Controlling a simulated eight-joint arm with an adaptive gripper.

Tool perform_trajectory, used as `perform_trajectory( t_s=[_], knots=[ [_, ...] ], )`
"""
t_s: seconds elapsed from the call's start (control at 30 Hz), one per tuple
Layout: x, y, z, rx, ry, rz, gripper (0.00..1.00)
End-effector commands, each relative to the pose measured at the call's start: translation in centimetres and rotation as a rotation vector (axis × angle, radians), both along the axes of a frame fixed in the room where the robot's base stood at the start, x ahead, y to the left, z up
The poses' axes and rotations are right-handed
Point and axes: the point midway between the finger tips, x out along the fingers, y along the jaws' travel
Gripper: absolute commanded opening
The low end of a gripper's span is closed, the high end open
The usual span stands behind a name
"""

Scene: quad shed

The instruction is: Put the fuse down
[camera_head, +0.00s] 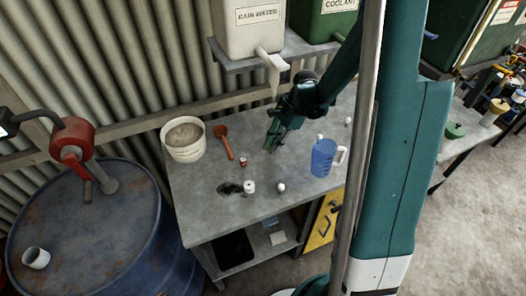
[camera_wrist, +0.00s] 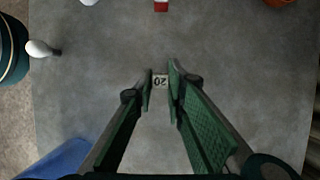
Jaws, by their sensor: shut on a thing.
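The fuse (camera_wrist: 160,81) is a small pale block marked "20", between my fingertips in the wrist view. My gripper (camera_wrist: 160,86) is shut on it, with its green fingers on either side. In the head view my gripper (camera_head: 271,147) points down over the middle of the grey workbench (camera_head: 207,218). The fuse cannot be made out there. I cannot tell whether it touches the bench top or hangs just above it.
A blue jug (camera_head: 323,158) stands right of my gripper. A red scoop (camera_head: 223,141), a small red-and-white item (camera_head: 243,162) and a whitish bucket (camera_head: 184,140) are to the left. A white cylinder (camera_head: 249,187) and white bulb (camera_head: 281,187) stand near the front. Bare bench lies between them.

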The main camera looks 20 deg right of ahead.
Motion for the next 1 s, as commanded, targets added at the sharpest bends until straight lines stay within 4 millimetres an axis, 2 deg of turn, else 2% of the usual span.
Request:
perform_trajectory(
  t_s=[0.13,0.57,0.9,1.0],
  knots=[
    [0.0,0.9,0.0,0.0,0.0,0.0,0.06],
    [0.0,1.3,0.0,0.0,0.0,0.0,0.06],
    [0.0,4.6,0.0,0.0,0.0,0.002,0.06],
    [0.0,4.5,-0.8,0.0,0.0,0.0,0.06]
  ],
)
